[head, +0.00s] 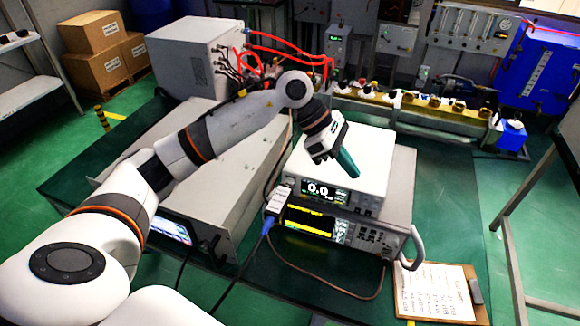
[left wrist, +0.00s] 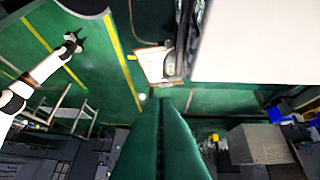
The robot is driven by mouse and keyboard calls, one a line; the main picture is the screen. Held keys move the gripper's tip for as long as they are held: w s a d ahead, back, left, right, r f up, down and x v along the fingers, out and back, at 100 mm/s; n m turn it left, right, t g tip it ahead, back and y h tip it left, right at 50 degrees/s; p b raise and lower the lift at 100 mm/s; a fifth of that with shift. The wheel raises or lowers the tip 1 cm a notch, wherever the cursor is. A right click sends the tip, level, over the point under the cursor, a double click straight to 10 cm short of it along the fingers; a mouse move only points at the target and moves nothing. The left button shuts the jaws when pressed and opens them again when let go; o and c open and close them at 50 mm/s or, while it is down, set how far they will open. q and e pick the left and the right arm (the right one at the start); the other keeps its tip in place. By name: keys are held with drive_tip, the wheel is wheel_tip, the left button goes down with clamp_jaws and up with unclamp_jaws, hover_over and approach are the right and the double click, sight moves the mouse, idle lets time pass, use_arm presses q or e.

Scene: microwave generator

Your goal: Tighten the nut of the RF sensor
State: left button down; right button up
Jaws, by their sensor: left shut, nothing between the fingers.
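My left gripper (head: 348,165) has green fingers and hangs over the top of the white instrument with the 0.0 display (head: 330,192). Its fingers (left wrist: 160,100) are pressed together, with nothing between them. A small white box with a blue-ended cable (head: 278,200), which looks like the RF sensor, sits at the front left of the stacked instruments, below and left of my gripper. Its nut is too small to make out. A white arm with a dark end (left wrist: 72,42), probably my right one, shows at the left of the left wrist view; its fingers are too small to read.
A lower instrument with a yellow-lined screen (head: 310,222) and a side handle supports the white one. A brown cable loops before it. A clipboard (head: 437,293) lies at the right front. A large grey cabinet (head: 215,165) stands left, under my arm. Green table is bare at right.

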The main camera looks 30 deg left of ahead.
use_arm(q)
drive_tip(key=a+r+y, duration=0.2)
drive_tip(key=a+y, duration=0.3)
drive_tip(key=a, duration=0.6)
drive_tip(key=g+y, duration=0.1)
drive_tip(key=y, duration=0.2)
approach(290, 179)
wheel_tip(290, 179, down, 6)
drive_tip(key=p, duration=0.5)
drive_tip(key=shift+w+a, duration=0.1)
drive_tip(key=shift+w, duration=0.05)
drive_tip(key=shift+f, duration=0.3)
